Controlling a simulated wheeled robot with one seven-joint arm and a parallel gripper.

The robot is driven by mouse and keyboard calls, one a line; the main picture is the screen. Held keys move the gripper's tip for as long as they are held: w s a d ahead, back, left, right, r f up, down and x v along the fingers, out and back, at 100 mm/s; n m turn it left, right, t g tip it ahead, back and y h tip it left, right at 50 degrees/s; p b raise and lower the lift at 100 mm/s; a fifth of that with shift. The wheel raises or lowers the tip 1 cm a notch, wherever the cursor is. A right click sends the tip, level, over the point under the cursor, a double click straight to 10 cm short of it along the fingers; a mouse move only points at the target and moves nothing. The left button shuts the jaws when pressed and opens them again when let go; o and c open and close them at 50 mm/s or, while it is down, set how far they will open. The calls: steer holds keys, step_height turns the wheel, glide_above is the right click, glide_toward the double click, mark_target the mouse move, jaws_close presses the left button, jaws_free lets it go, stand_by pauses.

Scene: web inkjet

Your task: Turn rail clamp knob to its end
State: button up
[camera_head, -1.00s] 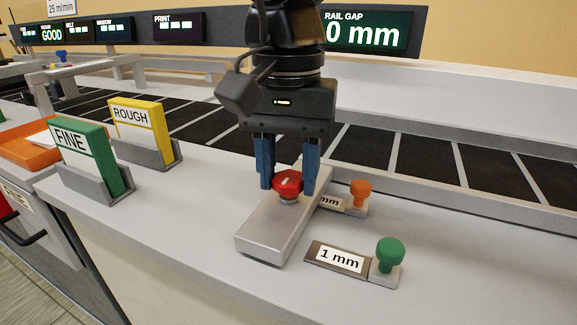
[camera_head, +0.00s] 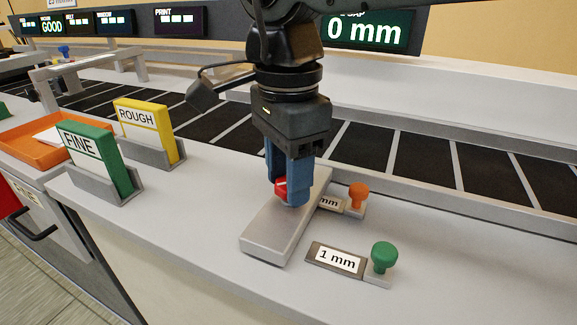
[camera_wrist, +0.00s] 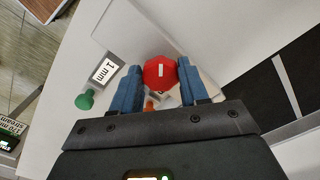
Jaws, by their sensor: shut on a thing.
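The red rail clamp knob (camera_head: 281,187) sits on top of a light grey clamp block (camera_head: 272,237) on the counter. In the wrist view the knob (camera_wrist: 160,73) is faceted and carries a white line mark. My gripper (camera_head: 287,190) points down, its two blue fingers shut on the knob from either side. In the head view a finger hides much of the knob. In the wrist view my gripper (camera_wrist: 160,80) has one finger on each side of it. The rail gap display (camera_head: 368,30) reads 0 mm, its title partly hidden by my arm.
A 1 mm plate (camera_head: 336,258) with a green knob (camera_head: 384,257) lies right of the block. An orange knob (camera_head: 357,195) stands behind it. FINE (camera_head: 100,158) and ROUGH (camera_head: 148,130) cards stand in holders at left. A dark conveyor (camera_head: 460,165) runs behind.

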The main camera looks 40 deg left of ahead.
steer(key=m, duration=0.3)
steer(key=shift+w+m, duration=0.1)
steer(key=shift+m, duration=0.3)
steer(key=m, duration=0.3)
steer(key=shift+a+m+p, duration=0.1)
steer(key=shift+m+p, duration=0.2)
steer(key=shift+p, duration=0.1)
steer(key=m, duration=0.6)
steer(key=shift+w, duration=0.2)
steer(key=m, duration=0.6)
steer(key=shift+w+m, duration=0.1)
steer(key=shift+m, duration=0.3)
steer(key=m+b, duration=0.1)
steer(key=m, duration=0.5)
steer(key=shift+m, duration=0.3)
steer(key=o, duration=1.1)
steer(key=shift+c, duration=0.2)
steer(key=shift+r+p, duration=0.35)
steer(key=shift+r, duration=3.55)
